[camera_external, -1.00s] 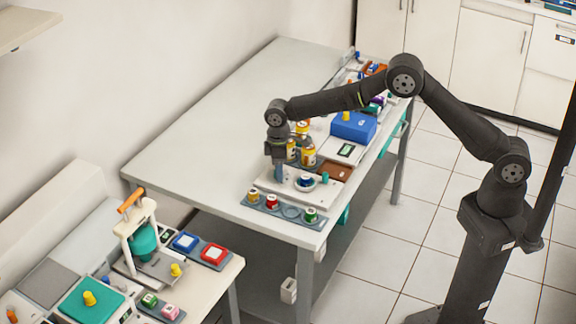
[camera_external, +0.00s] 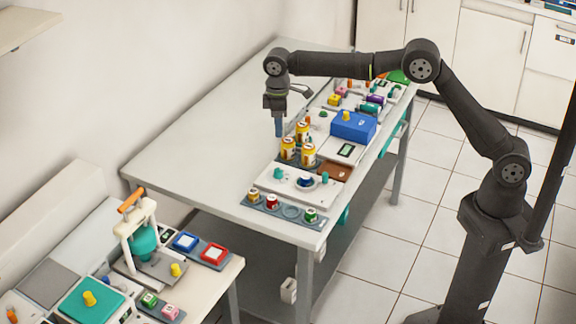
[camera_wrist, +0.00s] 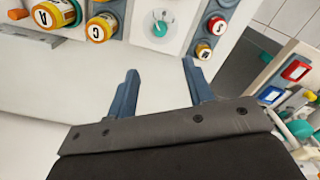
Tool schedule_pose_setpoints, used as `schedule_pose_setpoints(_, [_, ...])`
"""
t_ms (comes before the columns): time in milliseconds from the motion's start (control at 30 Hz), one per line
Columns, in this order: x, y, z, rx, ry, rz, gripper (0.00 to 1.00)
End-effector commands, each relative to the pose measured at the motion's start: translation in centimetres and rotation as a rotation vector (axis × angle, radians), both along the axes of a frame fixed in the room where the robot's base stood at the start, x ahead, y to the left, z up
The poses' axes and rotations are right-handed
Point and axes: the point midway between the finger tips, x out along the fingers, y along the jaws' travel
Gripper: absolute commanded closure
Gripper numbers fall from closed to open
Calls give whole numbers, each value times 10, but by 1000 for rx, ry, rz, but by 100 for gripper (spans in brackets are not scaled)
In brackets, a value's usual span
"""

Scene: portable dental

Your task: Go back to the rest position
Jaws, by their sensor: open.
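My gripper (camera_external: 279,127) hangs above the grey table (camera_external: 215,135), fingers pointing down, clear of the objects below. In the wrist view my gripper (camera_wrist: 160,88) shows two blue fingers spread apart with nothing between them. Several yellow-labelled bottles (camera_external: 308,155) stand on the table below and to the right of the fingers. In the wrist view, bottles lettered A (camera_wrist: 58,14) and C (camera_wrist: 102,27) lie beyond the fingertips. A white panel (camera_external: 300,190) with a dark blue round part (camera_external: 305,181) sits at the table's near end.
A grey strip (camera_external: 290,211) with several small jars lies along the near edge. A blue box (camera_external: 353,126) and other small items line the right side. A second bench (camera_external: 215,277) with a white stand (camera_external: 135,232) is at lower left. The table's left side is clear.

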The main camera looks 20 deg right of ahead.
Motion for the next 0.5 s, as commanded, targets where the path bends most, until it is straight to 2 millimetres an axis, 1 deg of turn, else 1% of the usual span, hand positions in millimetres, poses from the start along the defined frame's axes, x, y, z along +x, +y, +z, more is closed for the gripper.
schedule_pose_setpoints(33, [0,0,2,-2,1,0,53])
schedule_pose_setpoints(100, [0,-1,-18,-5,3,0,53])
schedule_pose_setpoints(500, [0,-1,-98,-4,3,0,53])
